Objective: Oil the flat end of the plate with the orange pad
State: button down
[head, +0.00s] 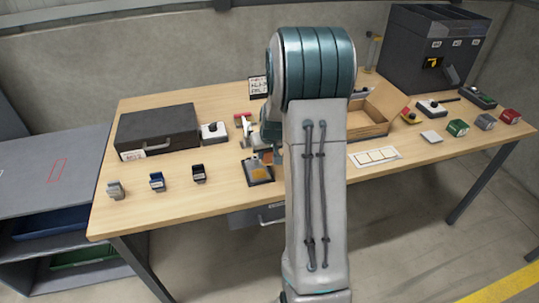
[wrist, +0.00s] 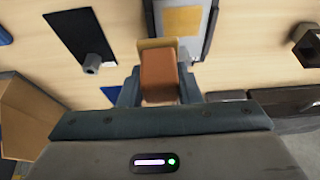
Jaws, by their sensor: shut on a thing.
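My gripper (wrist: 160,90) is shut on an orange-brown block, the orange pad (wrist: 158,75), which has a tan layer at its far end. In the wrist view a grey plate (wrist: 204,28) with a yellow-orange square (wrist: 183,20) lies just beyond the pad. The pad overlaps the plate's near edge in this view; I cannot tell whether they touch. In the head view the dark-edged plate (head: 259,180) with its yellow patch lies near the table's front edge, left of my arm. The gripper is mostly hidden behind my arm there, just above the plate.
A dark case (head: 158,130), a white box with a black knob (head: 213,133) and small grey, blue and black blocks (head: 157,182) stand to the left.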

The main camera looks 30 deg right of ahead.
jog(key=shift+d+r+p, duration=0.1)
jog(key=shift+r+p, duration=0.5)
jog(key=shift+r, duration=0.9)
